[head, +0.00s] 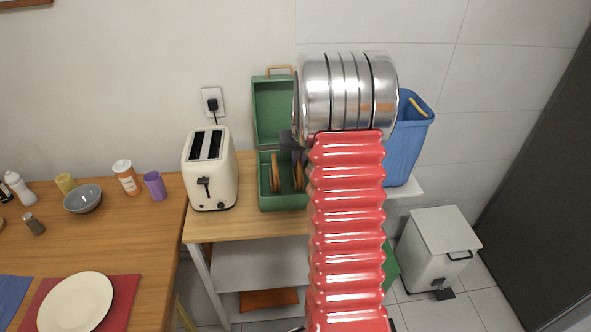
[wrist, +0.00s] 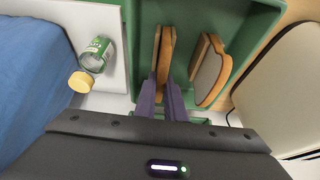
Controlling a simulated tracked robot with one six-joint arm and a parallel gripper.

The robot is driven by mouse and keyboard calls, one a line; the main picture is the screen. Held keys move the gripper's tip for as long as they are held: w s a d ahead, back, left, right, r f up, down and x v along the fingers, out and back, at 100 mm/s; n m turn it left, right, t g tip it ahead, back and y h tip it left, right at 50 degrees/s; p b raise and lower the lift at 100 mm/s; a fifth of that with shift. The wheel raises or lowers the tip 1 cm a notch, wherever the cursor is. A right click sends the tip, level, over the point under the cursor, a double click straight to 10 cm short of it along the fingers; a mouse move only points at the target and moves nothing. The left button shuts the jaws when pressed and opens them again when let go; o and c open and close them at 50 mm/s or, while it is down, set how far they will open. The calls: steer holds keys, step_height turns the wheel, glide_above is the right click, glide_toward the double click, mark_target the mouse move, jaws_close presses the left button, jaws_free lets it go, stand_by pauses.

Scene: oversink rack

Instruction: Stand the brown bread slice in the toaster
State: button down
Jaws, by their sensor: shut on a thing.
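The brown bread slice (wrist: 164,50) stands on edge inside the green bread box (wrist: 193,12). My gripper (wrist: 166,80) is shut on its near end, with one purple finger on each side. In the head view the slice (head: 298,178) is the right one of two in the box, and my arm hides most of the gripper. The cream toaster (head: 222,178) stands left of the box, with two dark, empty-looking slots on top. It seems to show at the right edge of the wrist view (wrist: 285,85).
A second bread slice (wrist: 209,74) leans in the box, beside the held one. The box lid (head: 272,105) is open at the back. A blue bin (head: 405,150) stands to the right. A purple cup (head: 154,186) stands left of the toaster.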

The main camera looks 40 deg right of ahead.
step_height(320, 180, up, 10)
stand_by(0.6)
stand_by(0.5)
